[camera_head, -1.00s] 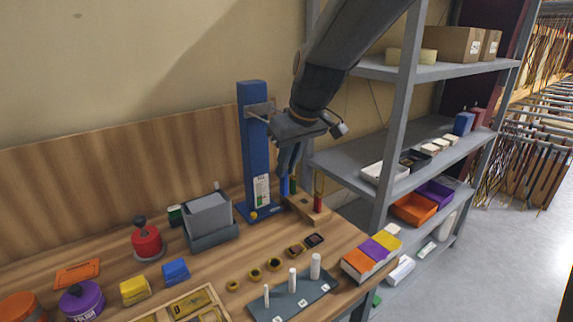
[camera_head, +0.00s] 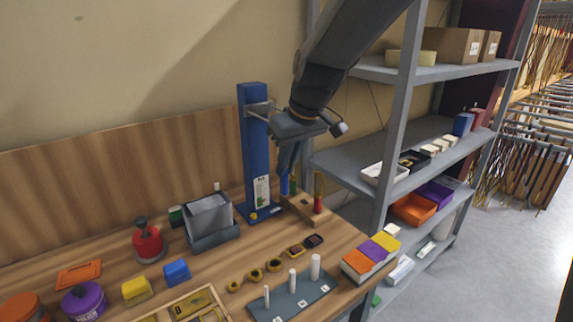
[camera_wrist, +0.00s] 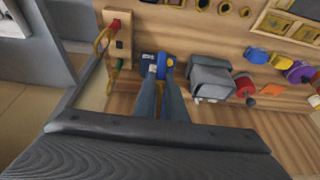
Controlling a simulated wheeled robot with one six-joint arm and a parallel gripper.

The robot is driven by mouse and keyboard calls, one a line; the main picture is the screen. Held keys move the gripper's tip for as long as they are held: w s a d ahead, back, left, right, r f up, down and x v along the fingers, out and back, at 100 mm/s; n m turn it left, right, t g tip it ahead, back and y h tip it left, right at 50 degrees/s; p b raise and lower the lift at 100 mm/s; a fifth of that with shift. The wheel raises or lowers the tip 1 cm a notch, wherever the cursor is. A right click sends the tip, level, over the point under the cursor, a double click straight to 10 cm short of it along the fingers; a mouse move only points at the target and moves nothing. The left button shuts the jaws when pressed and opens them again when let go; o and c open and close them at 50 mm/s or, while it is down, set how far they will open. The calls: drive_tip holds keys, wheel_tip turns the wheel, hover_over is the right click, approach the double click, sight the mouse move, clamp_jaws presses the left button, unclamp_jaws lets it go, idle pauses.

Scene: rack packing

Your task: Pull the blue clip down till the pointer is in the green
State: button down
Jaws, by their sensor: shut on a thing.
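The blue clip (camera_head: 284,185) is at the tips of my gripper (camera_head: 287,174), in front of the blue post and above the bench. My gripper points down and is shut on the clip. In the wrist view, the fingers of my gripper (camera_wrist: 161,76) close in towards the blue part (camera_wrist: 166,64). The blue post (camera_head: 255,150) stands upright on a blue base, with an arm near its top. A white scale with some green (camera_head: 262,191) is on its lower front. The pointer is too small to make out.
A wooden block (camera_head: 306,209) with red and green clips stands just right of the post. A grey bin (camera_head: 209,216) stands to its left. A pegged grey board (camera_head: 293,296) and several rings lie in front. A metal shelf upright (camera_head: 396,130) rises close on the right.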

drive_tip(key=c, duration=1.7)
unclamp_jaws()
drive_tip(key=shift+r, duration=0.1)
